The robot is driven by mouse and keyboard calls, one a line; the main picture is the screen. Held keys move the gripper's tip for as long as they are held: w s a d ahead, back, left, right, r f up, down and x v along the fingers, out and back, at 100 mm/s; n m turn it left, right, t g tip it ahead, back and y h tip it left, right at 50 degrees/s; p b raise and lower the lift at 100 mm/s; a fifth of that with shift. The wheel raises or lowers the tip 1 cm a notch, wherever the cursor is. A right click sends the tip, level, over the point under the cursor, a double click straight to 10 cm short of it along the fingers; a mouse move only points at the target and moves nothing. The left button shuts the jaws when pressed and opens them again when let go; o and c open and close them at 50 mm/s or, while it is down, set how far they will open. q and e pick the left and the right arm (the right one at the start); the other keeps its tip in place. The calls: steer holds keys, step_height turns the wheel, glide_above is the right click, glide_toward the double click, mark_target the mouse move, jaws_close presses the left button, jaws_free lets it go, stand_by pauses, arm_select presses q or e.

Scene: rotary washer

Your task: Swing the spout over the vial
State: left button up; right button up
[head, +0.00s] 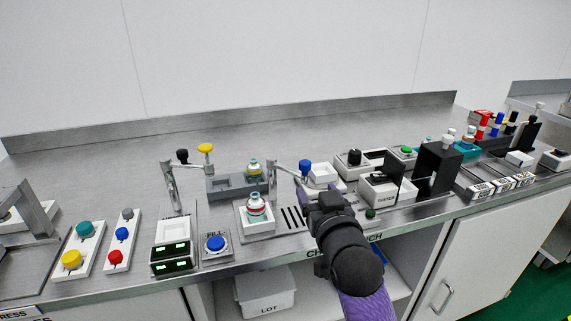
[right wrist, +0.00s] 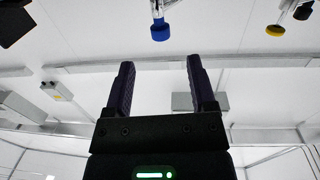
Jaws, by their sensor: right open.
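A metal spout arm (head: 285,166) reaches right from a thin upright post (head: 272,184) and ends at a blue knob (head: 305,165). A vial with white, red and teal bands (head: 256,206) stands in a white holder (head: 259,224), left of the post's foot; the spout arm points away from it. My right gripper (head: 318,186) is open and empty, just below and in front of the blue knob. In the right wrist view the knob (right wrist: 160,31) shows beyond the open fingers (right wrist: 159,68), not touching them. My left gripper is not in view.
Another post (head: 170,185) with black and yellow knobs stands left, behind a display box (head: 171,258). A grey rack (head: 225,186) holds a second vial (head: 254,167). A blue button (head: 215,243) sits left of the holder. The tester (head: 386,190) and a black block (head: 437,167) crowd the right.

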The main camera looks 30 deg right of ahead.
mark_target(307, 170)
steer(key=b+x, duration=0.1)
steer(key=x, duration=0.3)
steer(key=b+x, duration=0.2)
steer(key=x, duration=0.2)
steer(key=shift+w+d+r, duration=0.15)
steer(key=shift+w+r, duration=0.1)
steer(key=shift+w, duration=0.3)
steer(key=shift+r, duration=0.1)
steer(key=c, duration=0.9)
jaws_close()
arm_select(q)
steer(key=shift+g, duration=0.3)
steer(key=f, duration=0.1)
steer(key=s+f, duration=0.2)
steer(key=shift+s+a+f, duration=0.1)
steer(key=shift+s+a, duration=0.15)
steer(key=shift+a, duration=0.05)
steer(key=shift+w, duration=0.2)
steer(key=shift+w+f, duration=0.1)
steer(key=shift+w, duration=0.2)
